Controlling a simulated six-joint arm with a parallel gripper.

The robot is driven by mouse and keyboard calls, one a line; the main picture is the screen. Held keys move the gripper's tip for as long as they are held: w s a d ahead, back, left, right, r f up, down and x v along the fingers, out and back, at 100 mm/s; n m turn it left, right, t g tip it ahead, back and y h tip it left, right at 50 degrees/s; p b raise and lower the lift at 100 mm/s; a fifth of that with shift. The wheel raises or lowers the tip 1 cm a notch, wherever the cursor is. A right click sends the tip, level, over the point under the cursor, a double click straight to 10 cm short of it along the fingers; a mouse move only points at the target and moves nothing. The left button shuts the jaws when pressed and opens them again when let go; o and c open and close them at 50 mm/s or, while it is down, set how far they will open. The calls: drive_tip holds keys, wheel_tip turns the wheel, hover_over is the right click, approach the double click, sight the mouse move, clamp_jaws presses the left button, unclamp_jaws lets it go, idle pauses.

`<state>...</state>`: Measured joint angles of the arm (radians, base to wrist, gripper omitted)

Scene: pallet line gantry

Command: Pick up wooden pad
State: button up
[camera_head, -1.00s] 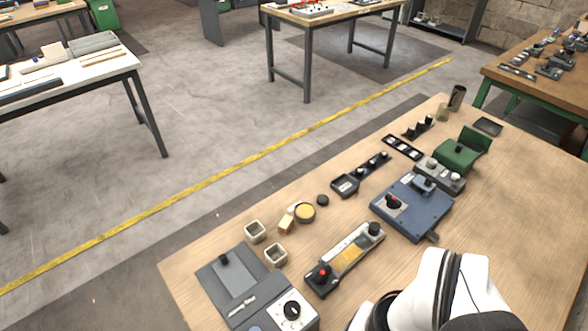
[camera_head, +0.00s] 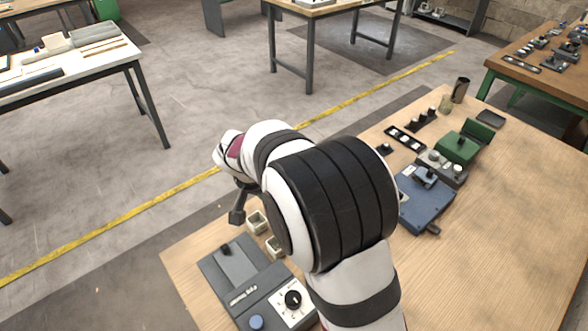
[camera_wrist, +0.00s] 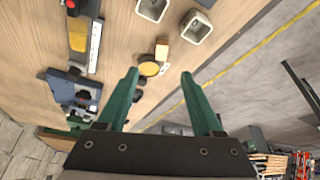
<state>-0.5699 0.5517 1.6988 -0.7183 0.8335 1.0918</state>
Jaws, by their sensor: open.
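The wooden pad (camera_wrist: 162,50) is a small light-brown block lying on the wooden table in the wrist view. It sits right beside a round container with a yellow top (camera_wrist: 149,68). My gripper (camera_wrist: 159,75) is open and empty, its two green fingers spread wide. In the wrist view the pad appears just beyond the fingertips, roughly midway between them. The height of the fingers over the table is hard to tell. In the head view my arm hides the pad, and only a dark part of my gripper shows past the table's far edge.
Two square pale cups (camera_wrist: 197,25) (camera_wrist: 152,9) stand close to the pad. A long tray with a yellow patch (camera_wrist: 94,45) lies to the left in the wrist view. A blue box (camera_head: 424,203) and a grey control box (camera_head: 250,290) flank my arm. The table's right side is bare.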

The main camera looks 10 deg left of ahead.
drive_tip(key=x, duration=0.9)
drive_tip(key=w+x, duration=0.1)
drive_tip(key=x, duration=0.4)
drive_tip(key=shift+a+r, duration=0.1)
drive_tip(key=shift+r, duration=0.1)
clamp_jaws()
